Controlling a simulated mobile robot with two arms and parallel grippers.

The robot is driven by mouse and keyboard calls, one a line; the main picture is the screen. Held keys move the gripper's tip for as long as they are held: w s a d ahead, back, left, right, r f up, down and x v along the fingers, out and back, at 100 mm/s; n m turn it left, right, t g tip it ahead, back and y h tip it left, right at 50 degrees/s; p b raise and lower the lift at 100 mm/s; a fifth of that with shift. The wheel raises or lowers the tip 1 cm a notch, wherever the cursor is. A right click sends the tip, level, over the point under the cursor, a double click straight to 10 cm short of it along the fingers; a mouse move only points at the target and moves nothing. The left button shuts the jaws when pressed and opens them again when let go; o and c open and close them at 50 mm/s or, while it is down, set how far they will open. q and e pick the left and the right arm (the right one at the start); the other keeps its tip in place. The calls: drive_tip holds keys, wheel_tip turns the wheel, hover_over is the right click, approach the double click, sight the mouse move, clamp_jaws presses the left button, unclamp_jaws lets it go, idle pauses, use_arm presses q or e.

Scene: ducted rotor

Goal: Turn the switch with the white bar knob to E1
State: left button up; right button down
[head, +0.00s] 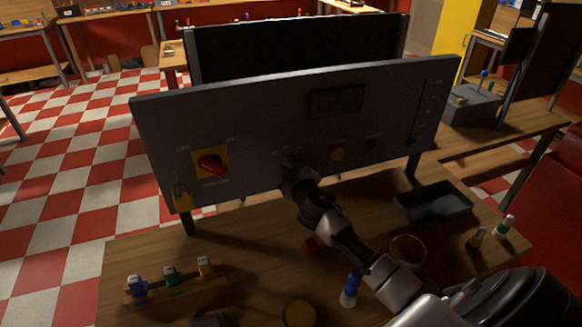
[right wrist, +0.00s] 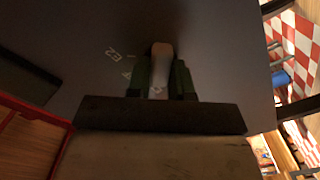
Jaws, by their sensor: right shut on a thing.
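The grey panel (head: 260,120) stands upright on the wooden table. My right gripper (head: 290,165) is at the panel's lower middle and hides the switch there in the head view. In the right wrist view, the white bar knob (right wrist: 160,66) sits between the two dark fingers of my right gripper (right wrist: 162,78), which is shut on it. Small pale markings (right wrist: 114,53) show on the panel left of the knob; I cannot read for certain which position the knob points to. My left gripper is not in view.
A black tray (head: 433,215), a blue-capped bottle (head: 350,290) and small coloured blocks (head: 170,274) are on the table.

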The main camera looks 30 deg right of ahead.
drive_tip(key=c, duration=1)
unclamp_jaws()
drive_tip(key=shift+s, duration=0.15)
drive_tip(key=b+v, duration=0.2)
drive_tip(key=v, duration=0.8)
drive_tip(key=shift+s+a, duration=0.2)
drive_tip(key=shift+s, duration=0.05)
drive_tip(key=shift+f, duration=0.1)
